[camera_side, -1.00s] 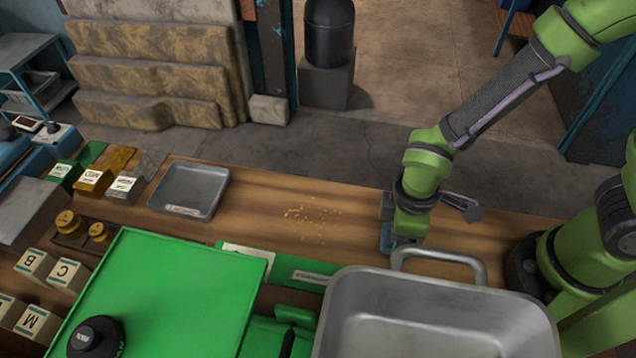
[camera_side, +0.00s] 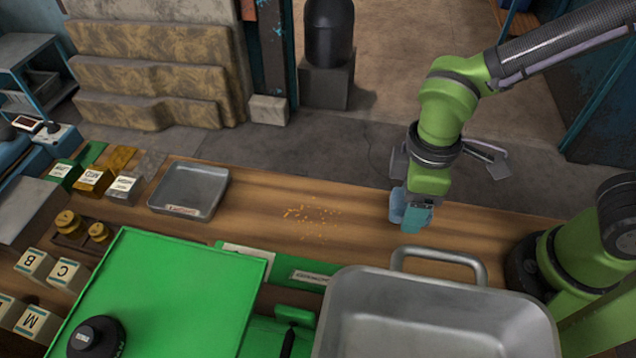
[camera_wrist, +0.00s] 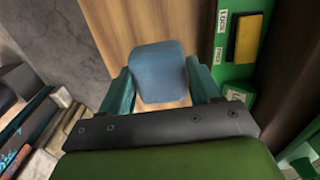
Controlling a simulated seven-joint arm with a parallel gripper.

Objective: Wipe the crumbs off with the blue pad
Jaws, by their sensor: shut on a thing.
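My gripper (camera_side: 411,212) is shut on the blue pad (camera_side: 397,205), above the right part of the wooden table (camera_side: 260,228). In the wrist view the blue pad (camera_wrist: 158,72) sits between the two teal fingers of my gripper (camera_wrist: 160,85). The orange crumbs (camera_side: 312,215) lie scattered on the middle of the table, to the left of my gripper. Crumbs do not show in the wrist view.
A shallow grey tray (camera_side: 189,190) stands left of the crumbs. A large metal pan (camera_side: 430,318) with a raised handle (camera_side: 440,254) and a green box (camera_side: 180,290) stand along the near side. The table between pad and crumbs is clear.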

